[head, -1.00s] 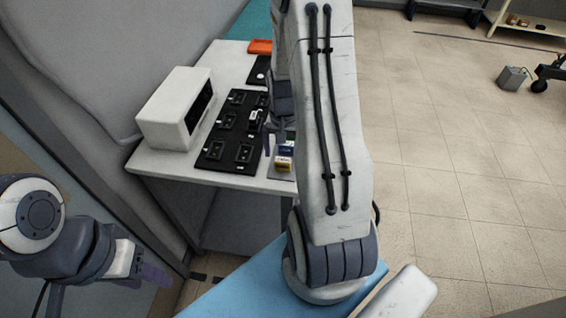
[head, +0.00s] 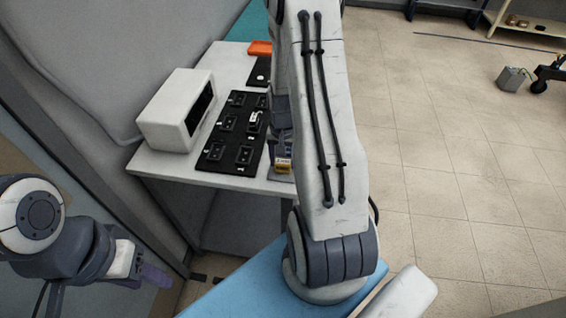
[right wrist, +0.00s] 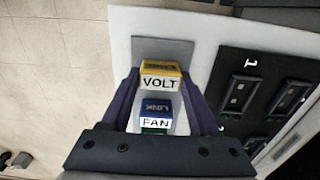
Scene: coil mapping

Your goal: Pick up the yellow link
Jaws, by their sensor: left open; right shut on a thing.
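The yellow link block (right wrist: 160,77), its front labelled VOLT, stands on a grey pad (right wrist: 150,47) on the white table. My right gripper (right wrist: 160,85) has its two fingers against the block's sides and is shut on it. A blue block (right wrist: 156,112) labelled FAN sits just behind the yellow one, between the fingers, and a green block (right wrist: 154,131) is mostly hidden by the gripper body. The yellow block also shows in the head view (head: 283,166), below the right gripper. My left gripper (head: 148,268) is open and empty at lower left, away from the table.
A black board (head: 219,152) with several numbered sockets lies beside the blocks. My right arm hides part of the table.

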